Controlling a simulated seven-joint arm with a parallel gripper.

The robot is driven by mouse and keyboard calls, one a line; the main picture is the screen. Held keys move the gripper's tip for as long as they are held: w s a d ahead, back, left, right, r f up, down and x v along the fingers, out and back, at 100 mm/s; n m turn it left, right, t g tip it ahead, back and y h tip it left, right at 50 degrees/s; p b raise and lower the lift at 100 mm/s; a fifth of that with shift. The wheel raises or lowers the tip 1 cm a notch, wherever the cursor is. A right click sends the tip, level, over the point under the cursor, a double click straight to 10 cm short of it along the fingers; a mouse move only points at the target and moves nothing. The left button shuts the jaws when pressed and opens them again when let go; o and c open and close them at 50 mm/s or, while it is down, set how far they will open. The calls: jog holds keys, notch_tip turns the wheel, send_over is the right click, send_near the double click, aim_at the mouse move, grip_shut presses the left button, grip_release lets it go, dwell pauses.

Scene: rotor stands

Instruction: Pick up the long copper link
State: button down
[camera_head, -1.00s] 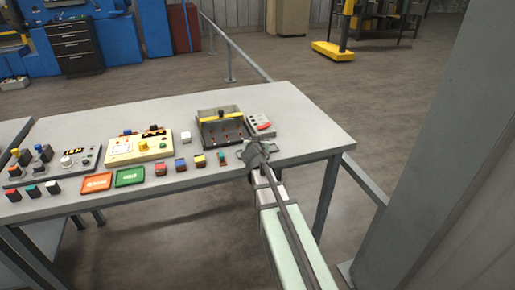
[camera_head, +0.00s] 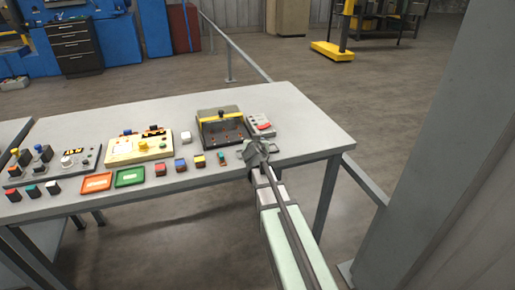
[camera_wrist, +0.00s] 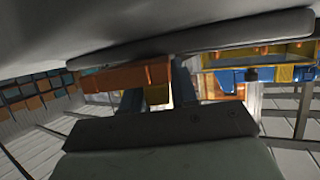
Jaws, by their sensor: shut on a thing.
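My gripper (camera_head: 254,148) is at the front right edge of the table, just in front of the dark box, its hand tilted. In the wrist view my gripper (camera_wrist: 157,92) is shut on an orange-brown bar (camera_wrist: 115,77), which looks like the long copper link. The bar lies crosswise and sticks out to the left of the fingers. In the head view the held bar is too small or hidden to make out. The dark box (camera_head: 207,133) has a yellow-striped upper part and small copper-coloured pieces inside.
A grey unit with a red switch (camera_head: 262,125) stands right of the box. A cream panel (camera_head: 122,152), orange tray (camera_head: 96,182), green tray (camera_head: 130,177) and several small coloured blocks lie to the left. The table's right end (camera_head: 310,125) is clear.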

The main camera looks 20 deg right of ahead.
jog(key=shift+r, duration=5)
